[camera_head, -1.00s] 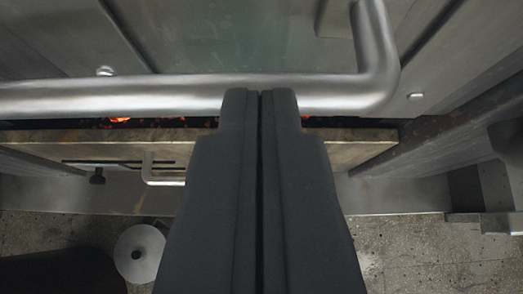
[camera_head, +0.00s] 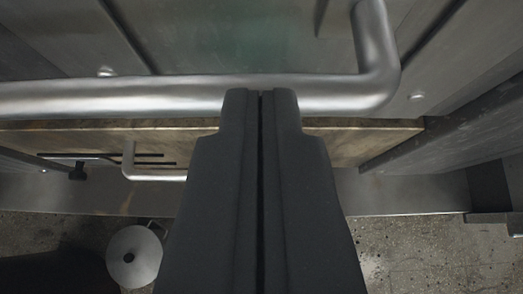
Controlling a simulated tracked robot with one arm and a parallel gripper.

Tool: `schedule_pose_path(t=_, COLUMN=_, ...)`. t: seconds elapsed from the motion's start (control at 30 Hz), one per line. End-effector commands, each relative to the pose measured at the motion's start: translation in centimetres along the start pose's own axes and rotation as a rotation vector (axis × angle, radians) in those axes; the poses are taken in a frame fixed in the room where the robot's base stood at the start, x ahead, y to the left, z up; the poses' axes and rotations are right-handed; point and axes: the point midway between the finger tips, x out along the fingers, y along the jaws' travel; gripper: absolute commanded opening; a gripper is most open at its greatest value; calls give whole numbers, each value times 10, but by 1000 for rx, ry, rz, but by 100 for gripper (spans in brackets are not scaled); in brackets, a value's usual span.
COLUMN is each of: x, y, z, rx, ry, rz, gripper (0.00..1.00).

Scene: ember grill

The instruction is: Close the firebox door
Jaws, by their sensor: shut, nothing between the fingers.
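The firebox door is a grey steel panel (camera_head: 230,40) filling the upper part of the view. Its thick tubular handle (camera_head: 110,97) runs across the picture and bends up at the right. My gripper (camera_head: 261,92) is shut with nothing between its fingers. Its fingertips overlap the handle bar in the picture; whether they touch it I cannot tell. Below the handle lies a tan-edged plate (camera_head: 370,138) of the grill. No glowing embers show between the handle and this plate. The lower edge of the door is hidden behind the handle.
A small bent handle (camera_head: 150,175) and dark slots sit on the lower front at left. A grey beam (camera_head: 440,135) stands at right. A round metal piece (camera_head: 130,270) shows at lower left above the speckled floor (camera_head: 410,255).

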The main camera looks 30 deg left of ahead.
Motion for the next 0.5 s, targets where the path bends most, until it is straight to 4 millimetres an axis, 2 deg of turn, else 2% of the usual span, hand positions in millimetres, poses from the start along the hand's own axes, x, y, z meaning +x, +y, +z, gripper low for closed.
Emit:
schedule_pose_path(t=0.17, x=-10, y=1, z=-13, rx=-1, ry=13, rz=3, gripper=0)
schedule_pose_path(t=0.37, x=-35, y=3, z=-35, rx=0, ry=14, rz=3, gripper=0)
schedule_pose_path(t=0.5, x=-56, y=2, z=-32, rx=-1, ry=13, rz=2, gripper=0)
